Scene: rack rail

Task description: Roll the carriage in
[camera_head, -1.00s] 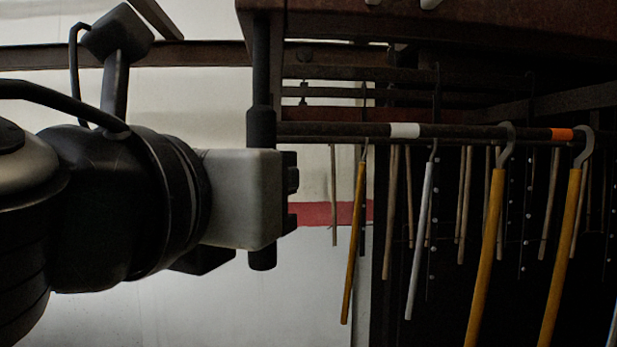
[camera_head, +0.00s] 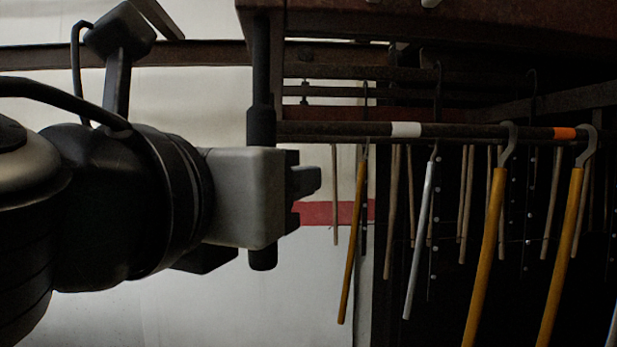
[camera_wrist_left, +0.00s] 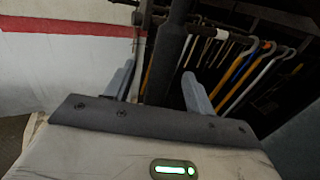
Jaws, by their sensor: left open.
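The carriage seems to be the dark rack frame with a horizontal rail (camera_head: 340,131), marked with a white band (camera_head: 405,130) and an orange band (camera_head: 564,133). Its upright black post has a thicker sleeve (camera_head: 262,125) at the rail's left end. My left gripper (camera_head: 306,186) is level with the post's lower part and partly covers it. In the left wrist view, the open fingers (camera_wrist_left: 158,70) stand on either side of the post (camera_wrist_left: 168,60), with gaps visible on both sides. My right gripper is not in view.
Yellow hooked rods (camera_head: 486,255), a grey rod (camera_head: 420,240) and several thin sticks hang at the rail. A dark reddish beam (camera_head: 430,18) runs above. A pale wall with a red stripe (camera_head: 320,213) stands behind. The area below my gripper looks clear.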

